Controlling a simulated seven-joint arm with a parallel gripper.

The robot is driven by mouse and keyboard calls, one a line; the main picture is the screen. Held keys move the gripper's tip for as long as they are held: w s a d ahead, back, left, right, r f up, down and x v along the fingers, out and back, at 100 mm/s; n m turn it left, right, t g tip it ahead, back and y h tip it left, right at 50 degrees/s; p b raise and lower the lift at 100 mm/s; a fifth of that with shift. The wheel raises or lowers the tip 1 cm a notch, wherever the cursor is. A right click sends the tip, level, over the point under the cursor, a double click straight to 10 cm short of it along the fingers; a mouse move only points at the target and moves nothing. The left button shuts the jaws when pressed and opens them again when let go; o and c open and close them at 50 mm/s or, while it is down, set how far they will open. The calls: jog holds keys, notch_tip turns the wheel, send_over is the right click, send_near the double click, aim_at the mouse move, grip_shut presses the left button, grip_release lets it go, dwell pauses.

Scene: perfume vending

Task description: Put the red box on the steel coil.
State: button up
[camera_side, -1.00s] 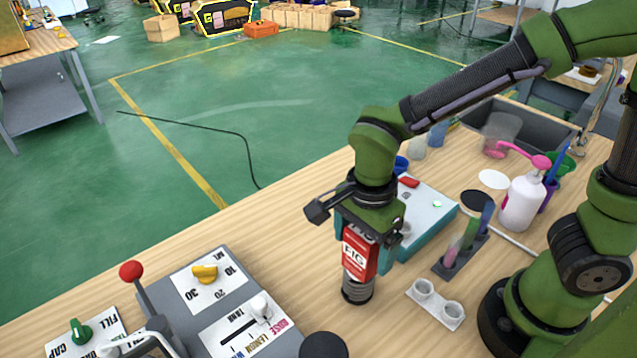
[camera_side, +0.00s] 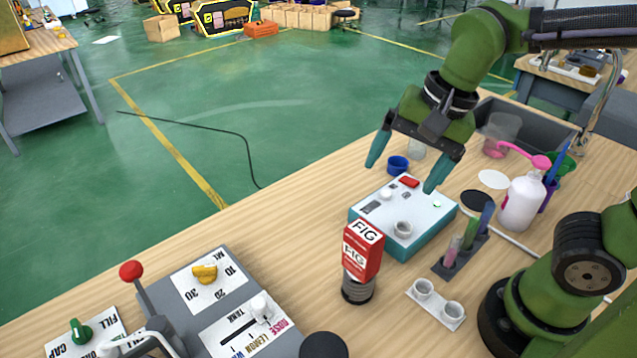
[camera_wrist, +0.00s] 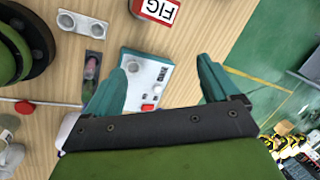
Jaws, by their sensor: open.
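The red box (camera_side: 362,256), with a white top and label reading "FIG", stands on the dark steel coil (camera_side: 357,290) on the table. It is upright with a slight tilt, and the coil's lower turns show beneath it. In the wrist view the red box (camera_wrist: 157,8) is cut off by the top edge, and the coil is out of sight. My gripper (camera_side: 402,176) is open and empty, with its teal fingers spread. It is above and behind the box, over the far side of the white and teal device, apart from the box. The fingers also show in the wrist view (camera_wrist: 165,88).
The white and teal device (camera_side: 425,216) stands behind the box. A white tray with two cups (camera_side: 436,303) and a tube rack (camera_side: 461,254) are to the right. A lever panel (camera_side: 215,300) is at front left. A pump bottle (camera_side: 523,200) stands farther right.

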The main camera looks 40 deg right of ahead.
jog(key=s+d+n+t, duration=0.1)
jog(key=d+n+t, duration=0.3)
jog(key=d+n, duration=0.2)
jog(key=shift+s+d+r+n, duration=0.15)
jog(key=shift+s+r+n, duration=0.25)
jog(key=shift+n, duration=0.3)
dwell(0.6)
